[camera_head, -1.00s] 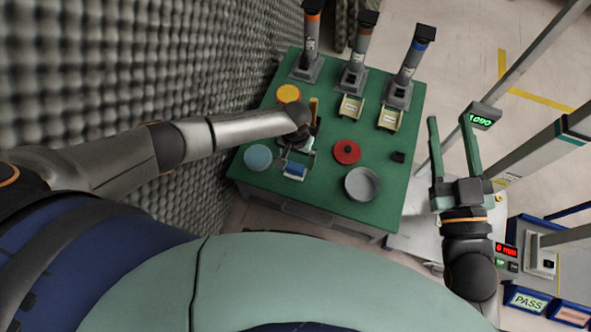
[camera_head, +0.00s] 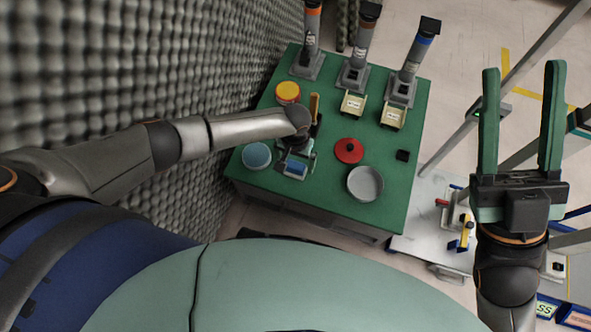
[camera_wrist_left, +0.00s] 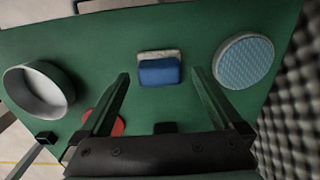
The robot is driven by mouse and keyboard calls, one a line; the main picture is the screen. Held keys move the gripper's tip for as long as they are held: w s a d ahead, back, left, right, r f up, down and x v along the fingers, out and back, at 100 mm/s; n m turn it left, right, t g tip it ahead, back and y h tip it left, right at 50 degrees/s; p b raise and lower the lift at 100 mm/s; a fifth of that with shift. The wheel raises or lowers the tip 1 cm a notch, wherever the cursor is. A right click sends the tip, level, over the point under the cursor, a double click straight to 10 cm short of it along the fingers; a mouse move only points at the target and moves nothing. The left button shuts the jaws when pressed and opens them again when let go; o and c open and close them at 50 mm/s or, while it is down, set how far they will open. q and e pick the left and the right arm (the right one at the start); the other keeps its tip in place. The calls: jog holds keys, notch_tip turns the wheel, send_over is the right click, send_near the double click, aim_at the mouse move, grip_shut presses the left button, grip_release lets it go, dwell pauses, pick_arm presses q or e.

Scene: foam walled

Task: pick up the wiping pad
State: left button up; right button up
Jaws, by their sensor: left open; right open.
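The wiping pad (camera_head: 295,169), a small block with a blue top and a pale beige side, lies on the green table (camera_head: 318,190) near its front left. It also shows in the left wrist view (camera_wrist_left: 159,71). My left gripper (camera_head: 294,166) is open above the pad. In the left wrist view, the pad appears between the two fingertips of the left gripper (camera_wrist_left: 160,73), with a gap on each side. My right gripper (camera_head: 523,68) is open and empty, raised off the table's right side.
A round light-blue textured disc (camera_head: 257,156) lies left of the pad. A red lid (camera_head: 349,150), a grey bowl (camera_head: 365,183) and a small black block (camera_head: 403,155) are to the right. A yellow-topped container (camera_head: 288,92) and several dispensers stand behind. A grey foam wall (camera_head: 120,70) borders the left.

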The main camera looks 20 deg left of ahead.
pick_arm(q)
notch_tip(320, 180, down, 2)
jog(key=shift+f+b, duration=0.1)
jog(key=shift+b, duration=0.65)
pick_arm(e)
notch_tip(320, 180, down, 3)
jog(key=shift+w+r+m, duration=0.1)
jog(key=shift+w+m, duration=0.05)
jog(key=shift+m, duration=0.25)
pick_arm(q)
jog(key=c, duration=1.4)
pick_arm(e)
jog(key=shift+r, duration=0.1)
